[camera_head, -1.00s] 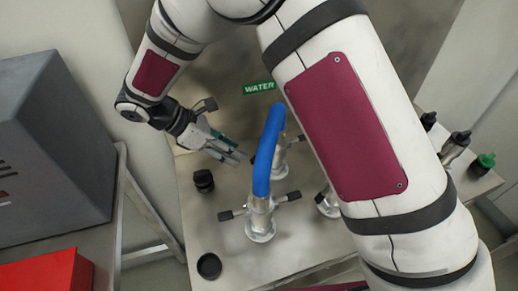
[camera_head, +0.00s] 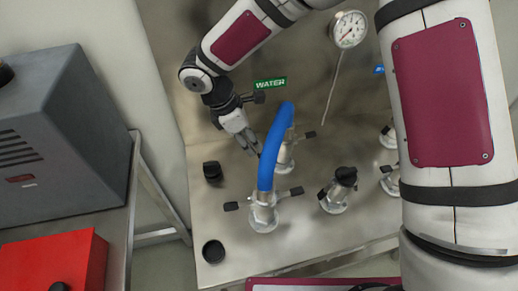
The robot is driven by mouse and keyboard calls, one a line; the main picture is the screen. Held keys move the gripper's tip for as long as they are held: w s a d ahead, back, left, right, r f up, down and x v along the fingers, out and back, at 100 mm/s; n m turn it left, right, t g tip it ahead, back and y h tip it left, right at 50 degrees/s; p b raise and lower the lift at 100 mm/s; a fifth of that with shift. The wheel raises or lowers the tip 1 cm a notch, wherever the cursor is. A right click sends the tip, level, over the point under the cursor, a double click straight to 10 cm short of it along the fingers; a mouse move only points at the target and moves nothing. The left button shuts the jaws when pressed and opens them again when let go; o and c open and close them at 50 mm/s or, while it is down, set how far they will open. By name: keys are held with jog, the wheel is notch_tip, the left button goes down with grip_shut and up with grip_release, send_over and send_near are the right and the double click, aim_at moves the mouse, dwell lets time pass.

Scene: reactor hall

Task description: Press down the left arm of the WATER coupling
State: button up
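The green WATER label (camera_head: 270,84) is on the steel panel. Below it a blue hose (camera_head: 272,145) arches between two silver fittings. The near fitting (camera_head: 264,216) stands upright, with a black-tipped left arm (camera_head: 232,206) and right arm (camera_head: 296,191), both sticking out sideways. The far fitting (camera_head: 285,160) shows a right arm (camera_head: 309,134); its left side is partly hidden by the hose and my gripper. My gripper (camera_head: 253,148) points down just left of the hose, close to the far fitting. I cannot tell whether it touches an arm there, or how far its fingers are apart.
A black cap (camera_head: 212,171) and a black ring (camera_head: 213,251) are on the bench left of the fittings. A capped fitting (camera_head: 338,190) stands to the right. A gauge (camera_head: 348,29) is behind. A red box (camera_head: 55,266) and grey machine (camera_head: 65,145) are at left.

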aim_at(259, 155)
jog(key=shift+x, duration=2.75)
jog(key=shift+c, duration=0.6)
grip_shut()
